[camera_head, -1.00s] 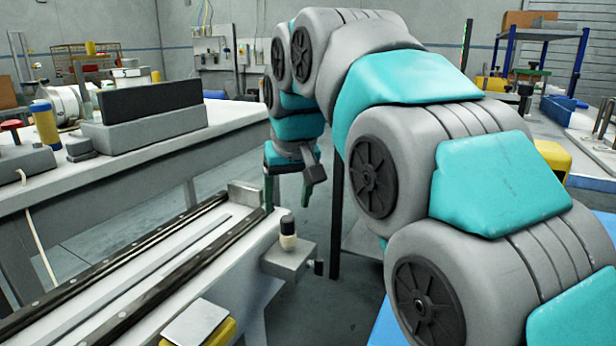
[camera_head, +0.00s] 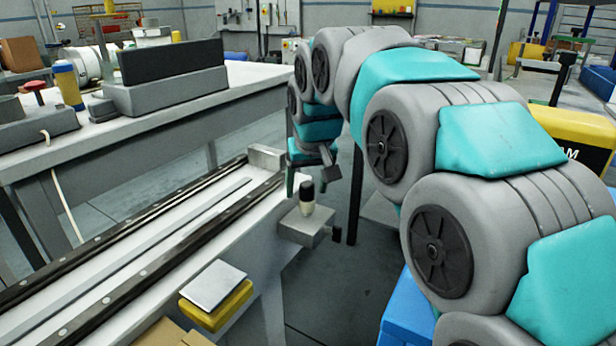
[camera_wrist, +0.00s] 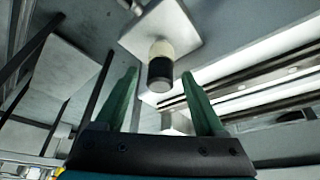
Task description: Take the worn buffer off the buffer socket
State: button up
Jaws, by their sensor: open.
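The worn buffer (camera_head: 307,195) is a small upright cylinder with a black end and a cream band. It stands on the buffer socket (camera_head: 305,226), a grey block at the side of the rail bench. In the wrist view the buffer (camera_wrist: 160,67) appears between the fingers, beyond their tips, with the pale socket (camera_wrist: 172,30) behind it. My gripper (camera_wrist: 159,74) is open and empty, with two green fingers. In the head view it hangs just behind the buffer, partly hidden; no contact is visible.
The bench carries dark rails (camera_head: 120,262) and a metal end block (camera_head: 266,158). A yellow block with a grey top plate (camera_head: 213,286) sits at its near side. A worktable (camera_head: 150,137) stands behind left. A blue container (camera_head: 408,310) is below my arm.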

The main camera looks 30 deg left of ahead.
grip_shut()
grip_release()
dwell(0.5)
jog(key=shift+r, duration=0.1)
